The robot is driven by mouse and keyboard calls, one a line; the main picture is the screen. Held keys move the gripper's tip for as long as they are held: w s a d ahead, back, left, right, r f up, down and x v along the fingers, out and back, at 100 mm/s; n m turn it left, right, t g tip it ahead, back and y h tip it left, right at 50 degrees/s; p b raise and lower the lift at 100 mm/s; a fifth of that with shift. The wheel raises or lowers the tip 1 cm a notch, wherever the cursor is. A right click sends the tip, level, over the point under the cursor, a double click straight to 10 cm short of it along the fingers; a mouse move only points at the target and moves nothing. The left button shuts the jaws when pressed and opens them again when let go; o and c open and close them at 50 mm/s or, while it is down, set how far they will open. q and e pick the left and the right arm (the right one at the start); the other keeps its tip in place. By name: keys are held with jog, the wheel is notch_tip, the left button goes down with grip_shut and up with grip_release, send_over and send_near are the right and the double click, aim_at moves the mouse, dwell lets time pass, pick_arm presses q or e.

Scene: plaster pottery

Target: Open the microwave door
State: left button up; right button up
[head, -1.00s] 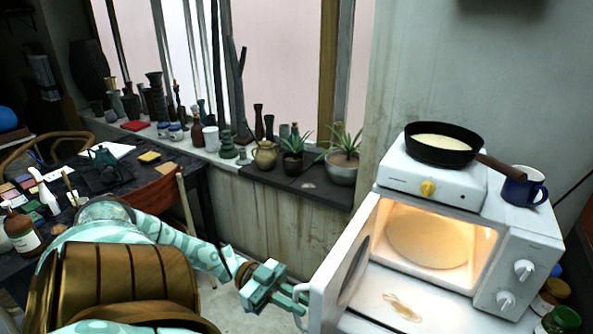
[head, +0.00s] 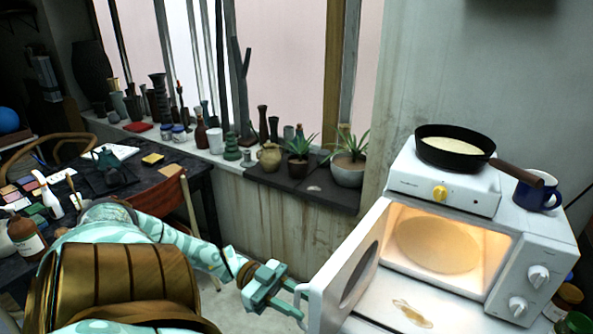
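The white microwave (head: 540,258) stands at the right with its lit inside and round plate (head: 438,245) showing. Its door (head: 348,272) is swung wide open toward the left. The door handle (head: 301,300) is at the door's left edge. My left gripper (head: 294,299) is at the handle, with its fingers reaching up to it. I cannot tell whether the fingers are closed on the handle or only touching it. My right gripper is not in view.
A hot plate (head: 445,185) with a black pan (head: 454,150) and a blue mug (head: 537,190) stand on top of the microwave. Jars (head: 566,300) are at its right. A cluttered table (head: 190,165) is at the left. Potted plants (head: 348,165) line the sill.

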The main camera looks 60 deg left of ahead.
pick_arm(q)
jog(key=b+v, duration=0.3)
jog(key=v, duration=1.3)
jog(key=shift+a, duration=0.2)
jog(key=shift+s+f, duration=0.1)
